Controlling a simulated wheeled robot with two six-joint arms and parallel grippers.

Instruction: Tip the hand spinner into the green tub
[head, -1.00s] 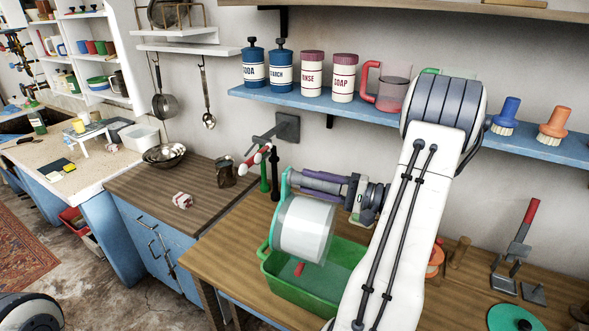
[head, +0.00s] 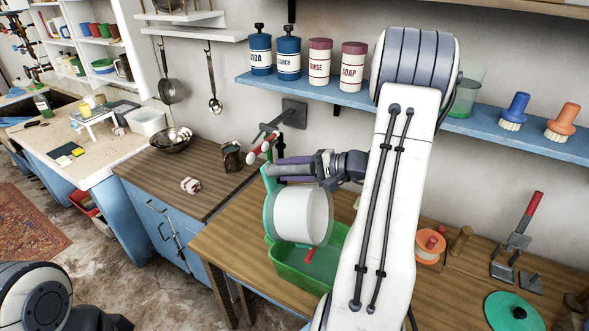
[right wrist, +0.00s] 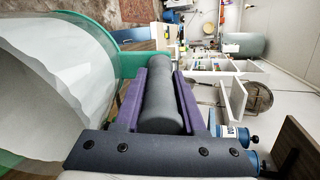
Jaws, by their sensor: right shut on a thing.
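The hand spinner (head: 300,216) has a white drum in a clear shell, a green side frame and a grey handle. It hangs on its side over the green tub (head: 300,278), apart from the tub's floor. My right gripper (head: 292,169) is shut on the grey handle with its purple fingers. In the right wrist view the handle (right wrist: 163,95) lies between both fingers, and the drum (right wrist: 45,95) fills the left side. A small red piece (head: 309,255) shows below the drum, at the tub; what it belongs to is unclear. My left gripper is out of view.
The tub stands on a wooden counter (head: 225,240). Behind it are a wall bracket (head: 293,112) and a red-and-white rod. An orange reel (head: 430,246) and a green disc (head: 512,312) lie to the right. A blue shelf (head: 500,130) with canisters runs above.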

